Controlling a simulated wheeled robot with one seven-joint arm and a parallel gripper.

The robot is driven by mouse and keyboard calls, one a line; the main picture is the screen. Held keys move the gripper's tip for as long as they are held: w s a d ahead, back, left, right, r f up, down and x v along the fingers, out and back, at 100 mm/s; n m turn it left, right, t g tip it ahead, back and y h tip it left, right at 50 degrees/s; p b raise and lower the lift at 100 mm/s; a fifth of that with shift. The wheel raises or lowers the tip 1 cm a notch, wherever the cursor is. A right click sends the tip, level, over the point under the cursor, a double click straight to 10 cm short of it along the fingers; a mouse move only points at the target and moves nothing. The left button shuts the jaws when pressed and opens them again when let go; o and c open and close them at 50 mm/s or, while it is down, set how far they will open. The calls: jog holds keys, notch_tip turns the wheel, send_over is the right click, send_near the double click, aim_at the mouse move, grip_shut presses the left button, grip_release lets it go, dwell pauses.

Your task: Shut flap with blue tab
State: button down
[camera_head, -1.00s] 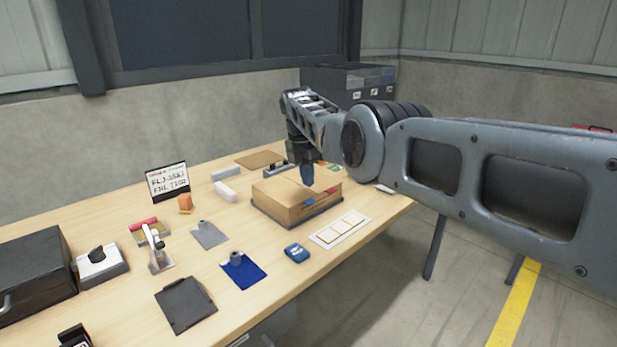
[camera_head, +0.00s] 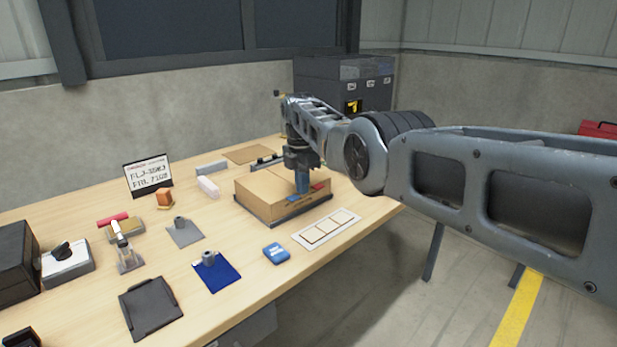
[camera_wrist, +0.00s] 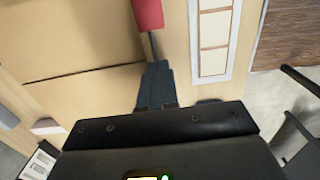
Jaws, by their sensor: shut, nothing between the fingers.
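A cardboard box (camera_head: 262,190) on a dark base stands on the table in the head view. A red tab (camera_head: 319,187) and a blue tab (camera_head: 293,198) show on its near right edge. My gripper (camera_head: 302,187) is shut and empty, pointing down at the box top between the two tabs; whether it touches is unclear. In the wrist view my gripper (camera_wrist: 157,72) is over the box edge, just below the red tab (camera_wrist: 148,14). A seam between cardboard flaps (camera_wrist: 75,40) runs left from the fingers. The blue tab is not visible there. The flaps look nearly flat.
A white card with beige squares (camera_head: 327,229) and a blue object (camera_head: 276,253) lie in front of the box. Several small parts, a sign (camera_head: 148,178) and a dark tray (camera_head: 150,306) are to the left. Dark drawers (camera_head: 345,85) stand behind.

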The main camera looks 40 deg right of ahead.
jog(key=shift+f, duration=0.15)
dwell(0.3)
jog(key=shift+r+p, duration=0.75)
jog(key=shift+r, duration=0.1)
jog(key=shift+d+r, duration=0.1)
